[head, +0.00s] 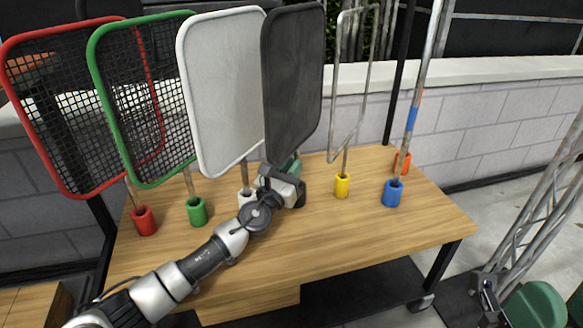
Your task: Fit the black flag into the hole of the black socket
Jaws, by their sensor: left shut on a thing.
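The black flag (293,85), a dark rounded panel, stands nearly upright above the wooden table, right of the white flag. My left gripper (284,183) reaches in from the lower left and is shut at the black flag's lower end, just above the tabletop. The gripper hides the flag's rod and its foot.
Red (145,220), green (196,211), white (247,199), yellow (342,186) and blue (392,193) sockets stand on the table (350,240). Flags or frames rise above them. A teal piece (291,166) and an orange socket (402,162) are farther back. The table's front right is clear.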

